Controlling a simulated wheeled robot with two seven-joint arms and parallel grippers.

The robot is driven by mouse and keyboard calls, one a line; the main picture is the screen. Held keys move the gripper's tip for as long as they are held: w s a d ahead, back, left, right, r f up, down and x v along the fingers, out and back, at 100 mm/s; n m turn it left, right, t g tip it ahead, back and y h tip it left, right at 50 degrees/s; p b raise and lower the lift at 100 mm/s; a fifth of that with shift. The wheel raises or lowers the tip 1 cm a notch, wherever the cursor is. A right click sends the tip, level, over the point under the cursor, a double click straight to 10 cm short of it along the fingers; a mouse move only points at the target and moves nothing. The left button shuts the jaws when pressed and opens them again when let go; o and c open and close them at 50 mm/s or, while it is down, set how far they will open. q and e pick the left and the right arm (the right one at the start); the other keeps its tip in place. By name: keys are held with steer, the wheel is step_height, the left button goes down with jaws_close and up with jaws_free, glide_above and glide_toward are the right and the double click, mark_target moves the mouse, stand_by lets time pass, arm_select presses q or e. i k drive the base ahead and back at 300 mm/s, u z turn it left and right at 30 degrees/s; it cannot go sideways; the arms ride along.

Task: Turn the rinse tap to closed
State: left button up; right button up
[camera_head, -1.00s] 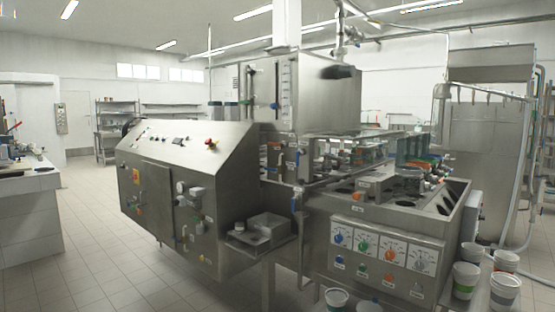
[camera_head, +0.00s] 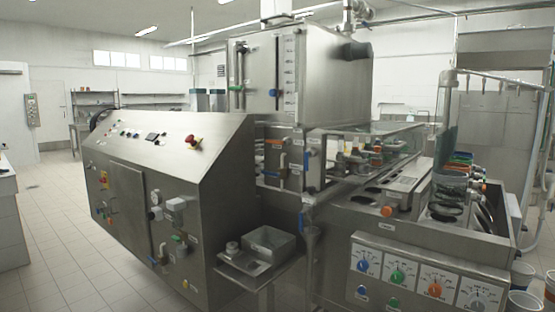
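The steel cup filler machine fills the middle of the view. Several small taps and valves show on it, and their labels are too small to read, so I cannot tell which one is the rinse tap. Blue and green valves (camera_head: 163,252) are low on the front cabinet. Neither of my grippers is in view.
A sloped control cabinet (camera_head: 150,140) with a red button stands left of centre. The tiled floor (camera_head: 60,240) at left is clear.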

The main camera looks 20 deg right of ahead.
mark_target(306, 154)
steer(key=z, duration=0.45)
steer(key=i, duration=0.9)
steer(key=z, duration=4.9)
steer(key=i, duration=0.1)
steer(key=u, duration=3.8)
